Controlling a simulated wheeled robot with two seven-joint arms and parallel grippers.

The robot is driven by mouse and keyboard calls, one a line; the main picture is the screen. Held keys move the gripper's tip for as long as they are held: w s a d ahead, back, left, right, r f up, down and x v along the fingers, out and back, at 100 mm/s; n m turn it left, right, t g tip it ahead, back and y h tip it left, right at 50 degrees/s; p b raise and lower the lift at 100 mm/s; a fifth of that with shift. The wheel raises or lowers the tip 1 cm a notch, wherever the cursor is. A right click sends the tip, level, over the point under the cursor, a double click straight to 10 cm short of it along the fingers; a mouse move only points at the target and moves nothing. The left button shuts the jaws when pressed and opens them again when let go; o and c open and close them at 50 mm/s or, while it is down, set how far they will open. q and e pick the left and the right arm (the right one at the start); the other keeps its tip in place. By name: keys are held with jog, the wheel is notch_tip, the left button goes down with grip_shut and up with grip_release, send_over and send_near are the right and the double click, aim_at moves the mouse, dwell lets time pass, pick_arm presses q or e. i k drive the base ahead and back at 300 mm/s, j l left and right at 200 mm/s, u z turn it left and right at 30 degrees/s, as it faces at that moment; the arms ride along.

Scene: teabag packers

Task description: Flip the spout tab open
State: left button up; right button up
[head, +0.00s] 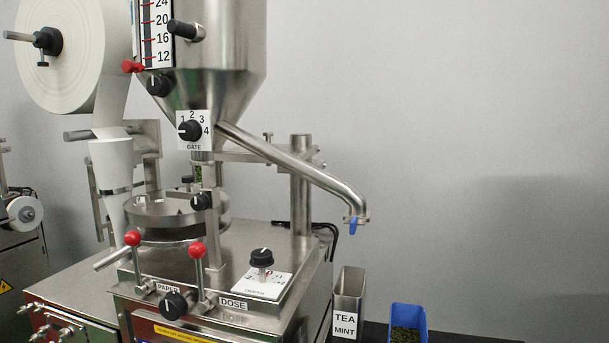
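The spout (300,167) is a steel tube that slopes down to the right from the hopper (215,85) and bends downward at its end. A small blue tab (353,226) hangs at the spout's mouth. It points roughly downward, and I cannot tell whether it is open or closed. Neither of my grippers is in view.
Below the spout stand a steel canister labelled TEA MINT (347,300) and a blue bin (408,322) holding dark green material. Red-knobbed levers (197,250) and the depth dial (262,258) stand on the machine top. The space right of the spout is clear.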

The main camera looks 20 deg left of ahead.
aim_at(354, 221)
jog(key=k+l+z, duration=0.3)
jog(key=l, duration=0.35)
jog(key=k+l+z, duration=0.15)
jog(key=l, duration=0.25)
jog(key=k+j, duration=0.05)
jog(key=k, duration=0.05)
